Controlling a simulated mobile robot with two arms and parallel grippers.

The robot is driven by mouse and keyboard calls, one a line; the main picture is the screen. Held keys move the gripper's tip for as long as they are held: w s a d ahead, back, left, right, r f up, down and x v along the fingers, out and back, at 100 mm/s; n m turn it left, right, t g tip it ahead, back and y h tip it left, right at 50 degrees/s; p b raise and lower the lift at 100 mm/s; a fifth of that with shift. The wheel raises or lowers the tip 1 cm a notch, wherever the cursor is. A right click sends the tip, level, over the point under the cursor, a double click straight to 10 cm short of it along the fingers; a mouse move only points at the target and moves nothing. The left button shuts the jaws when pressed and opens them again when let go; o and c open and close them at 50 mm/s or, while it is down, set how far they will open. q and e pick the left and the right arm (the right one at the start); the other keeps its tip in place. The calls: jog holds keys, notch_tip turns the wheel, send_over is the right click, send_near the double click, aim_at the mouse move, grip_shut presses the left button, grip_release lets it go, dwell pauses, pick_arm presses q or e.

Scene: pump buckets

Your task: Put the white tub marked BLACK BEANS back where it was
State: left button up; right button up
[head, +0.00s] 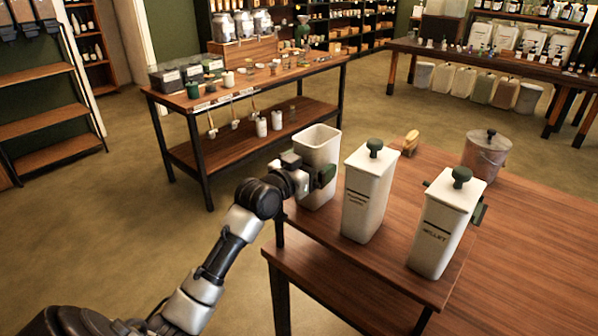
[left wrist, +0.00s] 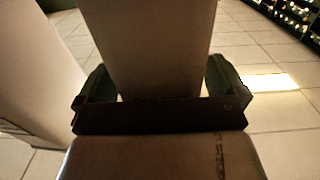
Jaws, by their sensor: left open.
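A white tub with an open top (head: 319,143) stands upright at the near left corner of the wooden table. No BLACK BEANS mark is readable on it from here. My left gripper (head: 311,175) is at its near side, with dark green fingers. In the left wrist view, the open left gripper (left wrist: 160,88) has one finger on each side of a pale tub wall (left wrist: 155,40). I cannot tell whether the fingers touch it. My right gripper is not in view.
A lidded white tub (head: 366,195) and a lidded tub marked MILLET (head: 437,235) stand to the right on the table (head: 545,235). A metal bucket (head: 486,155) and a small yellowish item (head: 410,143) are behind. The table's right part is clear.

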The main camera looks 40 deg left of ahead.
pick_arm(q)
jog(key=s+b, duration=0.1)
jog(key=s, duration=1)
jog(key=shift+s+a, duration=0.35)
jog(key=shift+a, duration=0.05)
